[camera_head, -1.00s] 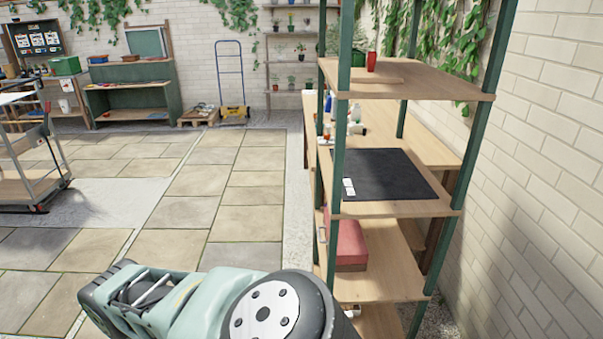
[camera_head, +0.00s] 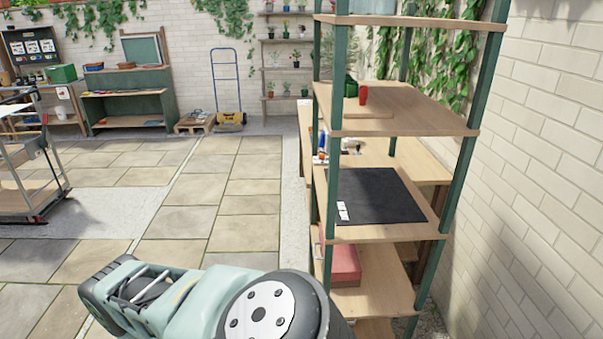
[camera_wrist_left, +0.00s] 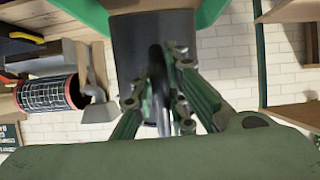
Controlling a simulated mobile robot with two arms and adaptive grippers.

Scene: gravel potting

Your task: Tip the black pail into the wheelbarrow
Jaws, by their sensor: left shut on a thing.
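In the left wrist view, my left gripper (camera_wrist_left: 163,88) is shut on the near side of a dark, smooth-walled vessel (camera_wrist_left: 125,48), which looks like the black pail. Its inside and contents are hidden. A curved green shape (camera_wrist_left: 88,12) shows behind and around the top of it; I cannot tell what it is. In the head view, neither the pail nor either gripper shows. I cannot make out a wheelbarrow for certain in any view.
A tall green-posted shelf rack (camera_head: 395,107) stands close on the right, against a brick wall (camera_head: 545,170). It holds a dark mat (camera_head: 375,197), a red cup (camera_head: 363,95) and a red box (camera_head: 342,264). A grey cart (camera_head: 30,165) stands at left. Paving (camera_head: 190,190) between is clear.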

